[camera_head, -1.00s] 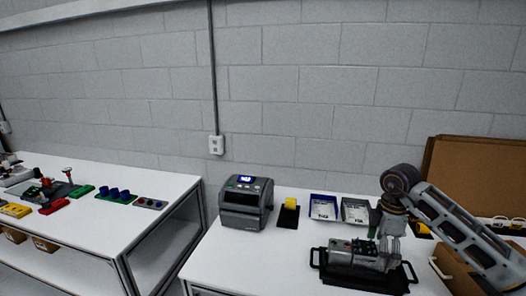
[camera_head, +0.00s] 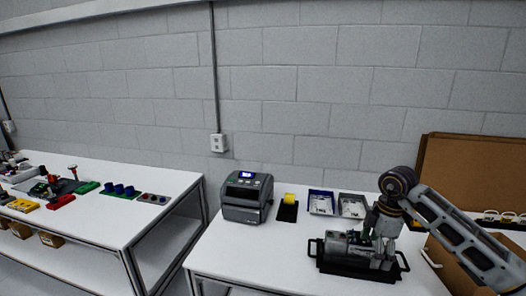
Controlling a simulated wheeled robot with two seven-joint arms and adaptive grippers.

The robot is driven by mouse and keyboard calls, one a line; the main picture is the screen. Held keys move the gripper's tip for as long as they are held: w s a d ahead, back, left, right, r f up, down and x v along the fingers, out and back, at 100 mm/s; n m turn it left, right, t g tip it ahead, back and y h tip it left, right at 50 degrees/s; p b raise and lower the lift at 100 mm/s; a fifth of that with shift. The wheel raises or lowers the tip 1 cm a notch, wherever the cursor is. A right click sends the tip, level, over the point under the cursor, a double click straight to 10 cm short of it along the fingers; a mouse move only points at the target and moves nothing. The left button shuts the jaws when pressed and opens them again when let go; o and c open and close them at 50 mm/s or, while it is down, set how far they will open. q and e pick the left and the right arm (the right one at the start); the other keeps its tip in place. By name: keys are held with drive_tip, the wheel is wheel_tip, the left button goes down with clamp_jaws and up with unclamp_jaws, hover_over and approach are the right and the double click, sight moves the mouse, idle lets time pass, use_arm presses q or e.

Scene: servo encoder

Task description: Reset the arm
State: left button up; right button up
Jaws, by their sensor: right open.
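My right arm comes in from the right, and my right gripper (camera_head: 384,248) points down at the right part of a grey device (camera_head: 345,244). Its fingers are open. They are small and partly merge with the device, so I cannot tell whether they touch it. The device sits on a black tray with two side handles (camera_head: 314,248) on the white table. My left gripper is not in view.
A grey label printer (camera_head: 247,197), a black stand with a yellow item (camera_head: 289,199), a blue bin (camera_head: 321,205) and a grey bin (camera_head: 352,207) stand behind the tray. Cardboard boxes (camera_head: 470,180) are at right. The front left of the table is clear.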

drive_tip(key=s+a+n+t+y, duration=0.15)
drive_tip(key=a+n+y, duration=0.65)
drive_tip(key=a, duration=1.4)
drive_tip(key=a+r+m+t+y, duration=0.4)
drive_tip(key=a+r+t+y, duration=0.3)
drive_tip(key=r+y, duration=0.4)
drive_tip(key=w+d+m+t+h, duration=0.4)
drive_tip(key=d+m+t+h, duration=0.75)
drive_tip(key=m+h, duration=0.2)
drive_tip(key=s+d+f+m+g+h, duration=0.2)
drive_tip(key=d+f+m+g+h, duration=0.15)
drive_tip(key=f, duration=0.45)
drive_tip(key=s+d+f+m+g+h, duration=0.25)
drive_tip(key=d+f+h, duration=0.2)
drive_tip(key=f, duration=0.35)
drive_tip(key=s+f+n+g+y, duration=0.1)
drive_tip(key=s+f+g, duration=0.4)
drive_tip(key=s+f, duration=0.45)
drive_tip(key=s+f+n+g+y, duration=0.1)
drive_tip(key=s+f+g, duration=0.55)
drive_tip(key=s, duration=0.55)
wheel_tip(320, 180, down, 33)
drive_tip(key=s, duration=0.2)
drive_tip(key=s+d+f+g, duration=0.1)
drive_tip(key=s+d+f, duration=0.2)
drive_tip(key=s+f, duration=1.6)
drive_tip(key=s, duration=0.3)
drive_tip(key=shift+s+d+f+g, duration=0.2)
drive_tip(key=shift+f+g, duration=0.1)
drive_tip(key=shift+g, duration=0.05)
